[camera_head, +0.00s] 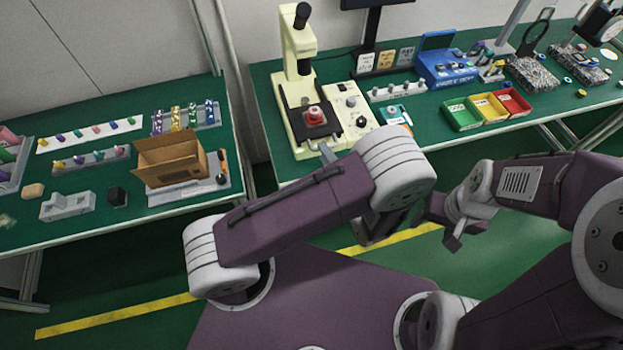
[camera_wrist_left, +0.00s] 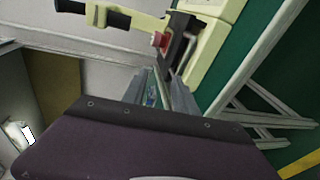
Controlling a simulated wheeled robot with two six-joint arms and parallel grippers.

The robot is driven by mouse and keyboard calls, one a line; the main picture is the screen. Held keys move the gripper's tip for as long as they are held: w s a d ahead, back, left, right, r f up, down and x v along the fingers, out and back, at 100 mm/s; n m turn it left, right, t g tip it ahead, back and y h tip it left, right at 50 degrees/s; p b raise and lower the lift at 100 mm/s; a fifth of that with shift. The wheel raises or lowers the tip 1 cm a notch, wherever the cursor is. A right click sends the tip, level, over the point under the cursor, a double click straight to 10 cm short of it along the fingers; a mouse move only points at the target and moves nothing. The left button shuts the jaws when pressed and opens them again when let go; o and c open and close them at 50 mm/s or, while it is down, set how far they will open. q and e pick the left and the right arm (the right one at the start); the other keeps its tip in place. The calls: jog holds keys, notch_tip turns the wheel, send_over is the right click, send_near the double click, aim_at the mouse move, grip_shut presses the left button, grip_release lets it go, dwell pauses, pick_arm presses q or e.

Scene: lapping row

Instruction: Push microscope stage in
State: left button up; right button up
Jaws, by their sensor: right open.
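The cream microscope (camera_head: 298,50) stands on the green table; its dark stage (camera_head: 335,128) carries a red-and-white round part (camera_head: 315,115). A grey bar (camera_head: 326,152) sticks out at the stage's front edge. In the left wrist view the microscope (camera_wrist_left: 205,65) appears turned sideways, with the red part (camera_wrist_left: 158,40) and dark stage (camera_wrist_left: 176,38). My left gripper (camera_wrist_left: 160,82) has its fingers apart with nothing between them, short of the microscope. In the head view my left arm mostly hides it. My right gripper (camera_head: 442,226) is open and empty, out in front of the table.
A control box (camera_head: 350,108) stands right of the stage. Further right are colored bins (camera_head: 485,110) and a blue case (camera_head: 445,65). The left table holds a cardboard box (camera_head: 170,162) and small parts. A gap separates the tables.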

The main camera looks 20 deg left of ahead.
pick_arm(q)
jog(key=d+f+m+t+h, duration=0.1)
jog(key=d+f+m, duration=0.1)
jog(key=d+f, duration=0.15)
send_near(317, 126)
jog(key=f, duration=0.1)
jog(key=w+a+f, duration=0.1)
jog(key=f, duration=0.1)
jog(key=shift+w+a+f, duration=0.15)
jog(key=shift+w, duration=0.25)
grip_shut()
dwell(1.0)
